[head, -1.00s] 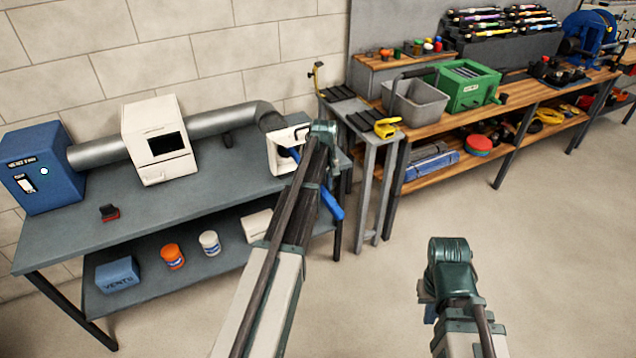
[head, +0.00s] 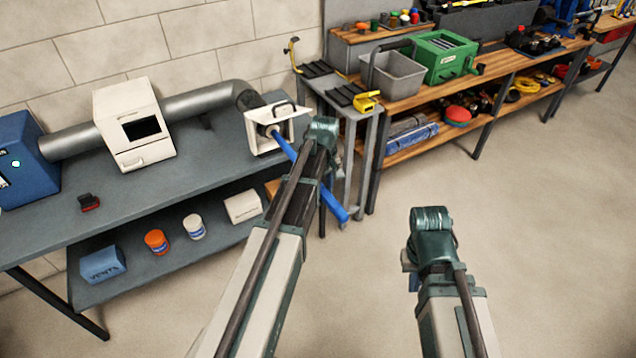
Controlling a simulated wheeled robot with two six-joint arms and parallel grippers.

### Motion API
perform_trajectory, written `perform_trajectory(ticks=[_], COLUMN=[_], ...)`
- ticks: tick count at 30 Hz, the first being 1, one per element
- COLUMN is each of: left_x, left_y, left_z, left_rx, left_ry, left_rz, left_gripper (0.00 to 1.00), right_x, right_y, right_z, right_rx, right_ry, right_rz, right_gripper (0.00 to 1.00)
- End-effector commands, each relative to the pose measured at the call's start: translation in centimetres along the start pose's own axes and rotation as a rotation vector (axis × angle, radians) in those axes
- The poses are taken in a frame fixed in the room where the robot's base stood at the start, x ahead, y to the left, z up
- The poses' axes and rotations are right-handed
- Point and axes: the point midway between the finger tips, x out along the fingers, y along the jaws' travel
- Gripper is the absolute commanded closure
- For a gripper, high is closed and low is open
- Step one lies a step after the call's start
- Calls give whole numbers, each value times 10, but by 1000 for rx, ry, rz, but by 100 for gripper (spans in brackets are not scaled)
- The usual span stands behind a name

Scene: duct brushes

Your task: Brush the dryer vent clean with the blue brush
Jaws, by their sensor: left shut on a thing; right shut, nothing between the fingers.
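The dryer vent (head: 252,116) is a white, open-fronted box at the end of the grey duct, on the right end of the left bench. The blue brush (head: 334,206) slants from the vent opening down to the right, past my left arm. Its far end is inside the opening, so its bristles are hidden. My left gripper (head: 316,152) is shut on the blue brush handle just in front of the vent. Its fingers are mostly hidden behind the wrist. My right gripper (head: 410,262) is shut and empty, over bare floor at lower right, apart from everything.
A small stand (head: 345,108) with a yellow tool is close right of the vent. A workbench (head: 440,84) extends to the right. The floor in front is clear.

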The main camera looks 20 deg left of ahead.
Motion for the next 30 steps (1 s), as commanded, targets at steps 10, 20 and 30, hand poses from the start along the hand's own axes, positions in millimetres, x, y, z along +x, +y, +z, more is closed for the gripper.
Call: perform_trajectory(ticks=[10,20,30], left_x=[0,0,0], left_y=[-1,-1,0], left_z=[42,80,111], left_rx=[2,2,1], left_ry=[0,0,0], left_rz=[0,0,0], left_gripper=[100,100,100], right_x=[0,0,0], right_y=[0,0,0], right_z=[0,0,0], right_rx=[0,0,0], right_ry=[0,0,0], right_rz=[0,0,0], right_gripper=[100,100,100])
